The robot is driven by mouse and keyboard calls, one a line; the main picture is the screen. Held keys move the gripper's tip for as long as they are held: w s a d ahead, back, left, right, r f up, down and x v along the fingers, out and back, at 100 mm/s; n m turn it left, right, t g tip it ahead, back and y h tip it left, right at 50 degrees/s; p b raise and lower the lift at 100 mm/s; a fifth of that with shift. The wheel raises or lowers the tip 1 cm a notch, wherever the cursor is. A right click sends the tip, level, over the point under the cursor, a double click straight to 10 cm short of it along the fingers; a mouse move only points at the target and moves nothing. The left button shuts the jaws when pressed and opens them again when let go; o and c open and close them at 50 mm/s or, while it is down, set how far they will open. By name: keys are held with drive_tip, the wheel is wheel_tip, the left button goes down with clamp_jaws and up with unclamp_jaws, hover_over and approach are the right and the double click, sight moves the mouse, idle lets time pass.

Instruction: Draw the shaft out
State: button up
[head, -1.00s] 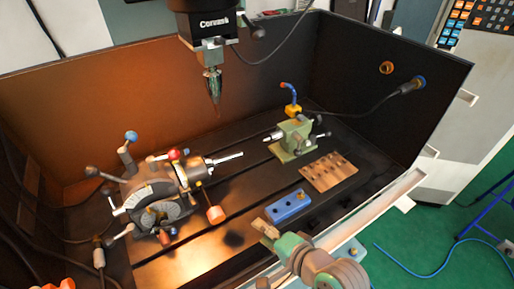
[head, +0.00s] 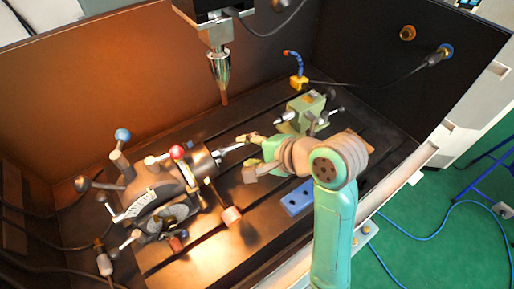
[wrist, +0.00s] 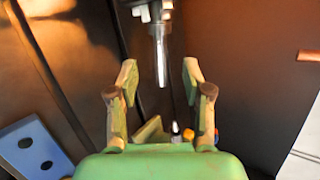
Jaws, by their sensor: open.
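The shaft (head: 232,148) is a thin bright metal rod. It sticks out to the right from the chuck (head: 198,166) of the indexing head (head: 150,190) on the dark bed. In the wrist view the shaft (wrist: 161,62) points down the picture from the chuck, which is cut off at the top edge. My gripper (head: 251,155) is at the free end of the shaft. In the wrist view my gripper (wrist: 160,78) is open, with one finger on each side of the shaft and visible gaps between.
A green tailstock (head: 306,110) stands behind my wrist. A blue block (head: 297,199) lies near the front; it also shows in the wrist view (wrist: 34,148). A spindle tool (head: 218,66) hangs above. Lever handles with a red ball (head: 177,152) rise near the chuck.

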sight(228, 148)
drive_tip(key=x, duration=0.8)
drive_tip(key=c, duration=0.9)
drive_tip(key=shift+s, duration=0.1)
clamp_jaws()
drive_tip(key=shift+r+n+h, duration=0.35)
drive_tip(key=shift+n+h, duration=0.05)
drive_tip(key=shift+h, duration=0.2)
drive_tip(key=shift+w+d, duration=0.6)
drive_tip(key=shift+d, duration=0.3)
drive_tip(key=shift+w+d, duration=0.6)
drive_tip(key=shift+d, duration=0.25)
